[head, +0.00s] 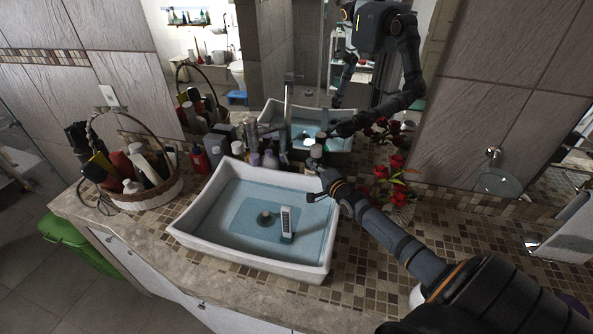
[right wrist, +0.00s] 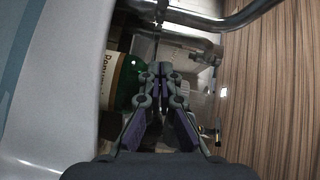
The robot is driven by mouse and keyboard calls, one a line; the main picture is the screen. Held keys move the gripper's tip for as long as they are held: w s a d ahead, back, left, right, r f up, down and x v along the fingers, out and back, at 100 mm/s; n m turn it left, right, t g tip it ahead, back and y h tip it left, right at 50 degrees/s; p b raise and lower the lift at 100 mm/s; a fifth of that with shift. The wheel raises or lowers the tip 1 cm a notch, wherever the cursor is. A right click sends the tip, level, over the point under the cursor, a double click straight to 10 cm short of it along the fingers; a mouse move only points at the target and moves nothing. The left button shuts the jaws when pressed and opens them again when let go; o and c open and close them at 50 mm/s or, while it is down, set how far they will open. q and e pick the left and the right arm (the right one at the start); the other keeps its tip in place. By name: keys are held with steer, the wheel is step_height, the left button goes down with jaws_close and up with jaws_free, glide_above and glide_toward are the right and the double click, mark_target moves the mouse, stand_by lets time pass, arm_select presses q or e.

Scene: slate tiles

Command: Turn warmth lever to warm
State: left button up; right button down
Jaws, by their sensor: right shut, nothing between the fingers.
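A tall chrome faucet (head: 287,112) stands behind the white basin, with a small flat lever (head: 293,77) on top. I cannot tell which way the lever is set or read any warmth marking. My right gripper (head: 313,196) is over the basin's back right rim, in front of and to the right of the faucet. In the right wrist view its fingers (right wrist: 161,70) are shut and empty. A curved chrome pipe (right wrist: 215,20) crosses the top of that view, beyond the fingertips; contact is not visible. My left gripper is out of view.
A wicker basket (head: 150,197) stands left, red flowers (head: 397,163) right. A green bottle (right wrist: 130,80) lies close beside my right fingers.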

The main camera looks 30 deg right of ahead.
mark_target(287, 159)
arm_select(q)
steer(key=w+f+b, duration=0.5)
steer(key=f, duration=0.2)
arm_select(e)
steer(key=w+a, duration=0.1)
steer(key=w+a+p, duration=0.1)
steer(key=w, duration=0.1)
steer(key=w+a+p, duration=0.1)
steer(key=w, duration=0.1)
steer(key=shift+f, duration=0.25)
steer(key=shift+a, duration=0.35)
steer(key=shift+f, duration=0.15)
steer(key=shift+a+p, duration=0.1)
steer(key=shift+p, duration=0.35)
steer(key=shift+w+a+p, duration=0.15)
steer(key=shift+a+p, duration=0.25)
steer(key=shift+a, duration=0.45)
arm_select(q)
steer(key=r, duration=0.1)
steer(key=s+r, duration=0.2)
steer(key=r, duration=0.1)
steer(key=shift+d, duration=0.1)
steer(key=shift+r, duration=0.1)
